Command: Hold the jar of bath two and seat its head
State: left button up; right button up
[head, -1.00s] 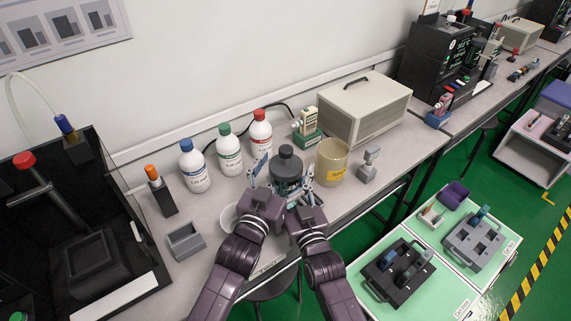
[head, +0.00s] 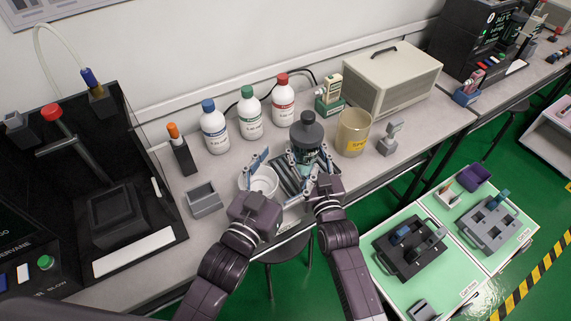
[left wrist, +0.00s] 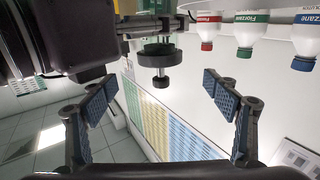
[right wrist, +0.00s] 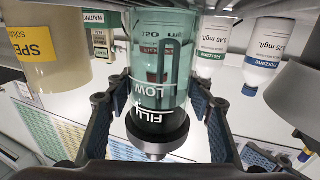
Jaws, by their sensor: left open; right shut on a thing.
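The jar (head: 305,158), teal with a dark head (head: 306,131) on top, stands upright at a dark ribbed tray on the bench. My right gripper (head: 311,166) is shut around the jar's body. In the right wrist view the upside-down jar (right wrist: 160,65), marked LOW and FILL, sits between the finger pads, with the dark head (right wrist: 158,133) against its rim. I cannot tell if the head is fully down. My left gripper (head: 267,168) is open and empty, left of the jar over a white bowl. In the left wrist view the knobbed head (left wrist: 158,51) shows beyond its spread fingers.
A white bowl (head: 263,183) stands left of the jar, with a grey open box (head: 204,200) further left. Several white bottles (head: 250,122) stand behind. A yellowish beaker (head: 352,134) stands close to the jar's right. The bench's front edge is near my arms.

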pick_arm(q)
jog(key=shift+s+a, duration=0.2)
jog(key=shift+s, duration=0.25)
pick_arm(e)
jog(key=o, duration=1.2)
jog(key=shift+s, duration=0.1)
jog(key=shift+s+d+f, duration=0.1)
jog(key=shift+s+d, duration=0.05)
jog(key=shift+s, duration=0.2)
jog(key=v, duration=1.1)
jog(key=shift+s, duration=0.1)
